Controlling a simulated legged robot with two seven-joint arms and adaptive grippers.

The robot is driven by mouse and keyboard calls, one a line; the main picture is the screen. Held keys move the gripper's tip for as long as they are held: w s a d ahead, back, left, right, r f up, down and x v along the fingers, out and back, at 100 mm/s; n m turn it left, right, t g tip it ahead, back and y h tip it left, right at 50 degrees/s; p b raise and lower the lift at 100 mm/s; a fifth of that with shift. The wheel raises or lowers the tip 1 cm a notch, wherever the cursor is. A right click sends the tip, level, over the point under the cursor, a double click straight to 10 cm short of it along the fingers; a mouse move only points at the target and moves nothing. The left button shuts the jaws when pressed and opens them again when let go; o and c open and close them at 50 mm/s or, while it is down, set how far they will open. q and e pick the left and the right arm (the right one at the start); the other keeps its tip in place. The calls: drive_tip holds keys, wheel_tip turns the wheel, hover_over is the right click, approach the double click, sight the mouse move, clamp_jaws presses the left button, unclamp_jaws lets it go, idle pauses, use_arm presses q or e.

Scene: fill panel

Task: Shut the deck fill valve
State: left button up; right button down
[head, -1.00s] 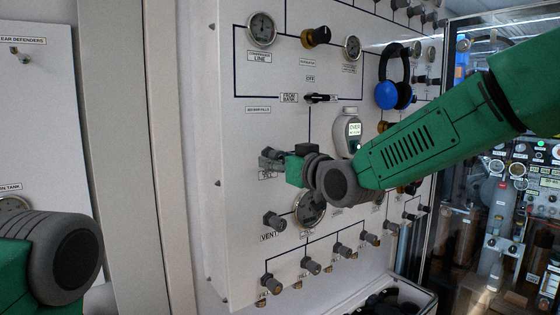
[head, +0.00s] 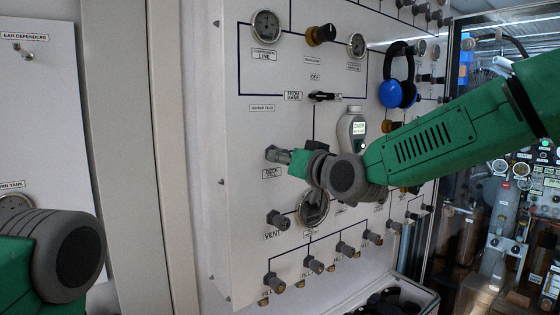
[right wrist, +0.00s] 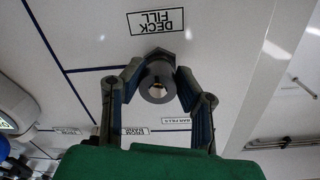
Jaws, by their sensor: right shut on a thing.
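The deck fill valve is a grey knob (head: 278,155) on the white panel, above its "DECK FILL" label. In the right wrist view the knob (right wrist: 158,80) shows end-on, and the label appears upside down. My right gripper (right wrist: 155,74) has its two fingers on either side of the knob, shut on it. In the head view the right gripper (head: 287,157) reaches the knob from the right, and its green palm hides part of the fingers. My left gripper is out of view; only a part of my left arm shows at the lower left.
A vent knob (head: 277,220) sits below, with a gauge (head: 313,209) beside it, partly behind my right wrist. A row of fill knobs (head: 314,264) runs lower down. Blue ear defenders (head: 397,92) hang at right. An open case (head: 400,297) is below the panel.

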drive_tip(key=m, duration=0.4)
drive_tip(key=shift+f+m+g+b, duration=0.3)
drive_tip(key=m+b, duration=0.1)
drive_tip(key=m, duration=0.3)
drive_tip(key=shift+s, duration=0.1)
drive_tip(key=m+b, duration=0.1)
drive_tip(key=m, duration=0.3)
drive_tip(key=shift+f+m+y+b, duration=0.1)
drive_tip(key=shift+m+y+b, duration=0.2)
drive_tip(key=m+b, duration=0.1)
drive_tip(key=m, duration=0.3)
drive_tip(key=shift+g+b, duration=0.3)
drive_tip(key=shift+b, duration=0.05)
drive_tip(key=m+b, duration=0.1)
drive_tip(key=m, duration=0.3)
drive_tip(key=shift+m+y+b, duration=0.3)
drive_tip(key=shift+m+b, duration=0.1)
drive_tip(key=m+b, duration=0.2)
drive_tip(key=m, duration=0.2)
drive_tip(key=m+b, duration=0.3)
drive_tip(key=m, duration=0.2)
drive_tip(key=shift+d, duration=0.1)
drive_tip(key=shift+r+m+y+b, duration=0.15)
drive_tip(key=shift+m+b, duration=0.3)
drive_tip(key=shift+m, duration=0.3)
drive_tip(key=shift+r+m+y+b, duration=0.15)
drive_tip(key=shift+m+b, duration=0.3)
drive_tip(key=shift+m, duration=0.3)
